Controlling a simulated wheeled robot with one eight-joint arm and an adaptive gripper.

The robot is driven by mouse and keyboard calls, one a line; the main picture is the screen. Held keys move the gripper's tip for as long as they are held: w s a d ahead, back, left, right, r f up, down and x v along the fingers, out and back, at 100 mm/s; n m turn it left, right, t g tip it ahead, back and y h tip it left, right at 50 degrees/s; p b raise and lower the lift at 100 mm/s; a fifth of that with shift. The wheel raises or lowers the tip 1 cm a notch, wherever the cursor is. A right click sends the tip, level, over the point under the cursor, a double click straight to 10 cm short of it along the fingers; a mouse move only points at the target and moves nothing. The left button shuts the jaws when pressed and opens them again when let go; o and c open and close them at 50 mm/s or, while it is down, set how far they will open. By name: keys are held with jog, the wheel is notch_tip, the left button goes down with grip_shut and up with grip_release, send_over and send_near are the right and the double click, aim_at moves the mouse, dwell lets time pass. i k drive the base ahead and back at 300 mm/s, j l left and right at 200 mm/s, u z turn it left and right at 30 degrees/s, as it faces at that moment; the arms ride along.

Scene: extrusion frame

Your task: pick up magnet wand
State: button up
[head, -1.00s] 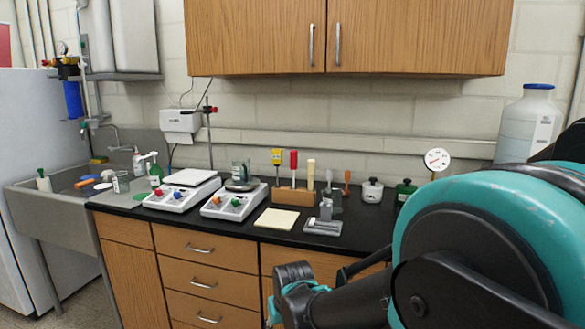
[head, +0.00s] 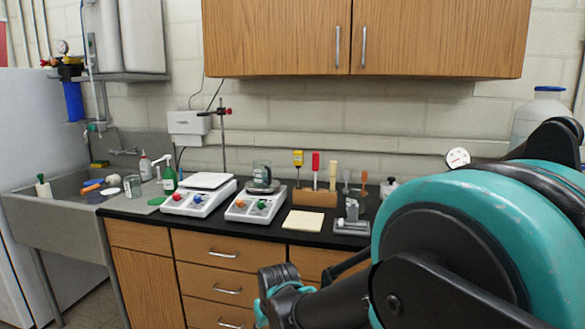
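A wooden block (head: 315,197) stands on the black counter, right of centre in the head view. Upright tools stand in it: one with a yellow top (head: 298,158), one with a red handle (head: 316,163) and one with a cream handle (head: 333,170). The magnet wand may be one of these, but I cannot tell which at this size. My arm crosses the lower right of the view, in front of the counter. Its dark and teal joint (head: 279,283) shows low in the view, well short of the block. My gripper's fingers do not show.
Two white hotplate-like devices (head: 255,204) stand left of the block, one bearing a beaker. A cream pad (head: 303,221) and a grey device (head: 351,219) lie in front. The sink (head: 60,207) is left, wall cabinets (head: 365,38) above. My arm hides the right counter.

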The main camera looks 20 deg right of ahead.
aim_at(316, 155)
jog(key=i+j+z, duration=0.1)
jog(key=j+z, duration=0.85)
jog(key=j, duration=0.15)
